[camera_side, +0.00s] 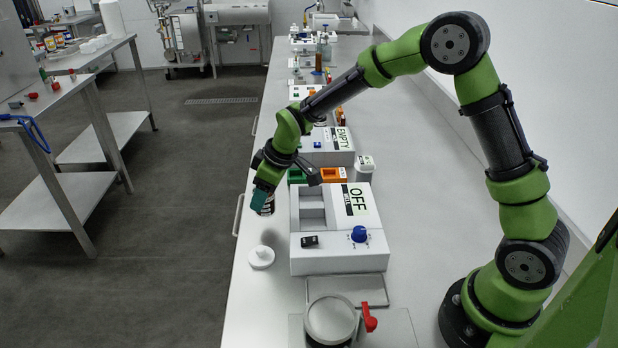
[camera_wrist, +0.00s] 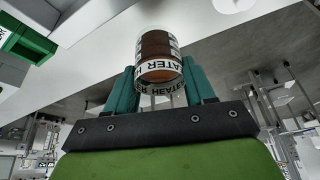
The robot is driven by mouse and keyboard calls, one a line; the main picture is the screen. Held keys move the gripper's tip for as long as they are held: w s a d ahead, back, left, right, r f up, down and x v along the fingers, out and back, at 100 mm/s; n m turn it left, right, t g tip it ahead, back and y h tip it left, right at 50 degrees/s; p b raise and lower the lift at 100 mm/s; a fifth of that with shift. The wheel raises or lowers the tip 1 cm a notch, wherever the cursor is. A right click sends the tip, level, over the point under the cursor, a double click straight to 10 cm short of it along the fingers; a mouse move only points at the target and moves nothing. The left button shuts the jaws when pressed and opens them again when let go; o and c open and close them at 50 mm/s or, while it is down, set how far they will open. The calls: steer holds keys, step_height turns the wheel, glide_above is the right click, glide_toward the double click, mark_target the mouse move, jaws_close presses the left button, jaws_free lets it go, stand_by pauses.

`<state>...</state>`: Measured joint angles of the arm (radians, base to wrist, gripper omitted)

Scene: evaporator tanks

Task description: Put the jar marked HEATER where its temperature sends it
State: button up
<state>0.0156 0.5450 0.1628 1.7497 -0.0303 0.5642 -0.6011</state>
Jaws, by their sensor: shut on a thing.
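The jar marked HEATER (camera_wrist: 157,50) is in my gripper (camera_wrist: 160,88) in the wrist view. It has dark brown contents and a white band with black letters, partly readable. The teal fingers are shut on its two sides. In the side view my gripper (camera_side: 262,196) hangs at the bench's left edge, left of the white device marked OFF (camera_side: 338,230), with the jar's dark side (camera_side: 268,208) partly showing below the fingers. The OFF device has a blue knob (camera_side: 359,234), a black switch (camera_side: 310,241) and a recessed top. No temperature reading is legible.
Behind it are a green bin (camera_side: 297,176), an orange bin (camera_side: 333,175), a white-lidded jar (camera_side: 365,165) and a box marked EMPTY (camera_side: 328,147). A white knobbed lid (camera_side: 261,258) lies front left. A round-topped unit with a red lever (camera_side: 370,318) stands in front. The bench's right is clear.

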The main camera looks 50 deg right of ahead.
mark_target(265, 206)
steer(key=shift+f, duration=1.8)
steer(key=shift+f, duration=0.1)
steer(key=shift+f, duration=0.1)
steer(key=o, duration=1.3)
steer(key=v, duration=1.6)
steer(key=s+r+m+t, duration=0.1)
steer(key=s+r+m, duration=0.1)
steer(key=s, duration=0.5)
steer(key=s+d+r+m+t, duration=0.1)
steer(key=s+r+m, duration=0.1)
steer(key=s+m, duration=0.2)
steer(key=s+d+r+m+t, duration=0.1)
steer(key=s+r+m, duration=0.1)
steer(key=s, duration=0.8)
steer(key=shift+d+r+m, duration=0.15)
steer(key=shift+r+m, duration=0.15)
steer(key=shift+m, duration=0.4)
